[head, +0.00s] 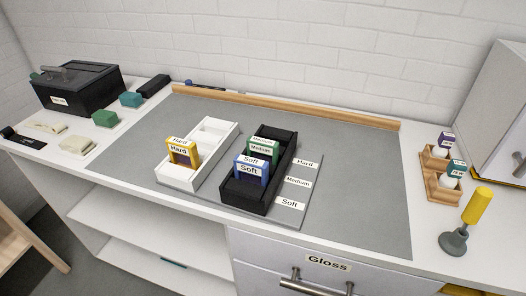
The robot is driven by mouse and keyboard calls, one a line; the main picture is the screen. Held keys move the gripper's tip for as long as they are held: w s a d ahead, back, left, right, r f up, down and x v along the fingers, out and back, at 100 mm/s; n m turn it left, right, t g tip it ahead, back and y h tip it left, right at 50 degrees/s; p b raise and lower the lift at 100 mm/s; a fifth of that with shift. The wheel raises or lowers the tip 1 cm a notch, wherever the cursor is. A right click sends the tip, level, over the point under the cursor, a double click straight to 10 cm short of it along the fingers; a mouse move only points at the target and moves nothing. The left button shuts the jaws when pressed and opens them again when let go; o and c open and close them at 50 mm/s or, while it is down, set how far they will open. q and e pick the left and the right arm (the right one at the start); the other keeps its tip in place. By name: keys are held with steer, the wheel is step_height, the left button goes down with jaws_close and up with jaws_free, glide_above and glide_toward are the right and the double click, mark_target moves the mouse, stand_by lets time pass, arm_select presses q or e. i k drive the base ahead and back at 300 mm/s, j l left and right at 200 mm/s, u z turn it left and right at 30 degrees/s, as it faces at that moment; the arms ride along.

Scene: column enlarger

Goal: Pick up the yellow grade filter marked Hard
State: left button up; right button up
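The yellow grade filter (183,153) marked "Hard" stands upright in the front part of the white divided tray (170,177), left of centre in the head view. A blue filter (251,171) marked "Soft" and a green filter (264,149) marked "Medium" stand in the black rack (240,203) to its right. Beside the black rack, labels read Hard, Medium and Soft from back to front. Neither of my grippers shows in the head view.
The trays stand on a grey mat (355,185) with open room to the right. A wooden strip (300,108) runs along the back. A wooden bottle rack (437,178) and a yellow-handled tool (476,206) stand at right. A black box (78,88) stands at left.

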mark_target(182, 152)
steer(key=k+j+u, duration=0.2)
steer(key=j, duration=0.2)
steer(key=j+u, duration=0.15)
steer(key=j, duration=0.25)
steer(key=k+j+u, duration=0.2)
steer(key=j, duration=0.25)
steer(key=i, duration=0.05)
